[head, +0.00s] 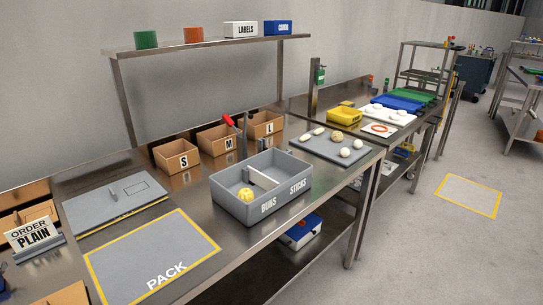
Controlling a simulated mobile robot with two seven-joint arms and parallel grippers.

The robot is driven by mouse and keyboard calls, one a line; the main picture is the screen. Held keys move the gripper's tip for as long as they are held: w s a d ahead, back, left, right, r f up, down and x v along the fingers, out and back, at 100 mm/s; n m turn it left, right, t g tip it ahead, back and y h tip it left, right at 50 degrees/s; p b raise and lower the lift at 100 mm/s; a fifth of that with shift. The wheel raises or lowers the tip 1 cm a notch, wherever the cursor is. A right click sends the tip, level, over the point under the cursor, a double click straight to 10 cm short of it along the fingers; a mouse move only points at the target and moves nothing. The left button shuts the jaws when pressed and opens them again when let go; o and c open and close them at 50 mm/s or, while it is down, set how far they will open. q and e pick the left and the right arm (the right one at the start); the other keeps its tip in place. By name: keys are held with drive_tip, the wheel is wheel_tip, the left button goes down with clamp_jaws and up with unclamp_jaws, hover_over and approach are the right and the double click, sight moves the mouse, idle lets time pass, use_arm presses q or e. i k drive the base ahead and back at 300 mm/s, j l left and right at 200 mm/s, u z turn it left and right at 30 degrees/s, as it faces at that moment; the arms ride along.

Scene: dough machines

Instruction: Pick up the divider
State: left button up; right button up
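A grey bin (239,207) with BUNS and STICKS on its front wall stands on the steel table. A white strip that looks like the divider (263,177) is inside the bin, between the BUNS side and the STICKS side. Its lower edge is not clear to see. A yellow lump (245,194) lies on the BUNS side, to the left of the strip. The STICKS side shows no item, though its floor is partly hidden. Neither of my grippers is in the head view.
A grey PACK mat (150,258) with a yellow border lies left of the bin. A flat grey panel (115,203) lies behind the mat. Cardboard boxes S (177,157), M and L stand behind the bin. A dough tray (325,149) is to the right.

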sight(266, 183)
drive_tip(key=i+l+u, duration=0.1)
drive_tip(key=u, duration=0.35)
drive_tip(key=l+u, duration=0.15)
drive_tip(key=u, duration=0.25)
drive_tip(key=i+l+u, duration=0.1)
drive_tip(key=u, duration=0.35)
drive_tip(key=l+u, duration=0.45)
drive_tip(key=l, duration=0.65)
drive_tip(key=k, duration=0.05)
